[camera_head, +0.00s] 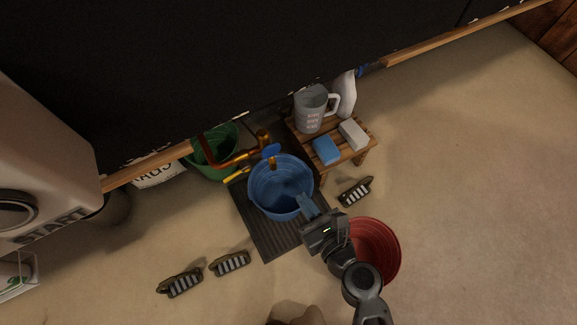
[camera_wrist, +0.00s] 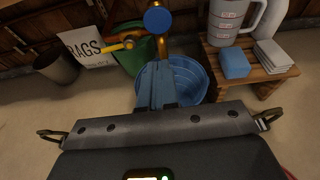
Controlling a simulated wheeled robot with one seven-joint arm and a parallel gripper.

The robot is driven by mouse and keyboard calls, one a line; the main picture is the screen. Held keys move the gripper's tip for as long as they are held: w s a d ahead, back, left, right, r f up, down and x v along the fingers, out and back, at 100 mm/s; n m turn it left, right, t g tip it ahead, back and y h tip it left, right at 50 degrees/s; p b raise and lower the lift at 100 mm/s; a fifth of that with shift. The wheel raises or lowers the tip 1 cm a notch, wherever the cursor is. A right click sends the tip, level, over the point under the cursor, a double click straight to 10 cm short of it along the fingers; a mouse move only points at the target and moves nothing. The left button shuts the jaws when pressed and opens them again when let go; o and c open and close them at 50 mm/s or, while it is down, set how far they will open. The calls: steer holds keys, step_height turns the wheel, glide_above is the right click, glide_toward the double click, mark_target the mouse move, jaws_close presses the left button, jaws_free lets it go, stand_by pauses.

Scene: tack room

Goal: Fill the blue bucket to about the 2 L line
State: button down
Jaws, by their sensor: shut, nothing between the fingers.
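The blue bucket (camera_head: 262,200) stands upright on a dark slatted mat (camera_head: 257,226), below a brass tap (camera_head: 272,163) with a blue knob (camera_head: 271,150) and a yellow lever (camera_head: 237,173). I cannot tell the water level or see a 2 L line. My gripper (camera_head: 304,201) is shut and empty, its fingers reaching over the bucket's near right rim. In the wrist view the shut fingers (camera_wrist: 157,68) hide the left part of the bucket (camera_wrist: 193,75). The blue knob (camera_wrist: 157,20) and yellow lever (camera_wrist: 117,47) show beyond them.
A green bucket (camera_head: 222,160) stands behind left, a red bucket (camera_head: 388,250) beside my arm. Several dark brushes, including one (camera_head: 230,263), lie on the floor.

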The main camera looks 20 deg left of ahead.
mark_target(272, 151)
steer(key=shift+w+a, duration=0.1)
steer(key=shift+a, duration=0.05)
steer(key=b+x, duration=0.1)
steer(key=x, duration=0.3)
steer(key=b+x, duration=0.1)
steer(key=x, duration=0.3)
steer(key=b+x, duration=0.1)
steer(key=x, duration=0.4)
steer(key=shift+a+r, duration=0.15)
steer(key=shift+r, duration=0.25)
steer(key=shift+w+a, duration=0.3)
steer(key=shift+w+a+r, duration=0.1)
steer(key=shift+w+a, duration=0.55)
steer(key=shift+a, duration=0.05)
steer(key=shift+w+a+r+b, duration=0.1)
steer(key=shift+r+b, duration=0.05)
steer(key=shift+b, duration=0.15)
